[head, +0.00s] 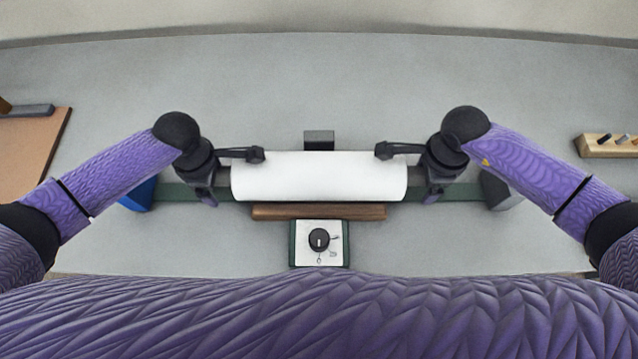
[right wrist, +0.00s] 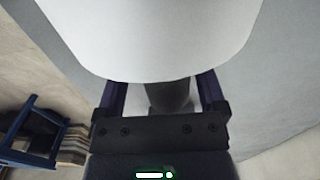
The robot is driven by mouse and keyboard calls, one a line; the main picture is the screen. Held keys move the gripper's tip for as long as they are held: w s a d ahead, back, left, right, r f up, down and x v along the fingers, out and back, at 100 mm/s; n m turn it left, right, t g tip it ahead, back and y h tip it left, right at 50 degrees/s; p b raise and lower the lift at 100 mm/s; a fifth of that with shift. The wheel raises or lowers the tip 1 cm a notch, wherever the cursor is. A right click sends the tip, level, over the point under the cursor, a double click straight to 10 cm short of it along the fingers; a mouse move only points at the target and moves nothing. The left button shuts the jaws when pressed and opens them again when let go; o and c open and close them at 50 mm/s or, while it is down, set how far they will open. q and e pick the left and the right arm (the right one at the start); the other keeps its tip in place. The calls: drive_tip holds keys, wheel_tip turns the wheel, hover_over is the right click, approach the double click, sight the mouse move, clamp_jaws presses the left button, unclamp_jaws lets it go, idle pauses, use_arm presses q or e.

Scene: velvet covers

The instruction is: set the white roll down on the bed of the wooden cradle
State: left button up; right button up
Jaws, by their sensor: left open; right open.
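The white roll (head: 318,176) lies level, left to right, in the middle of the head view. Below its near edge shows a brown wooden bar (head: 318,212) of the cradle; the roll hides the rest, so I cannot tell whether it touches the bed. My left gripper (head: 230,177) is open at the roll's left end. My right gripper (head: 411,172) is open at its right end. In the right wrist view, the roll (right wrist: 150,35) fills the top, and a grey rounded piece (right wrist: 168,95) shows between the spread fingers (right wrist: 162,98).
A dark green rail (head: 457,192) runs behind the roll, with a blue block (head: 138,196) left and a grey block (head: 499,191) right. A dial box (head: 319,255) stands in front. A brown board (head: 35,145) lies far left, a wooden rack (head: 605,150) far right.

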use_arm(q)
wheel_tip(320, 180, up, 12)
drive_tip(key=shift+f, duration=0.1)
use_arm(e)
wheel_tip(320, 180, up, 12)
idle(0.6)
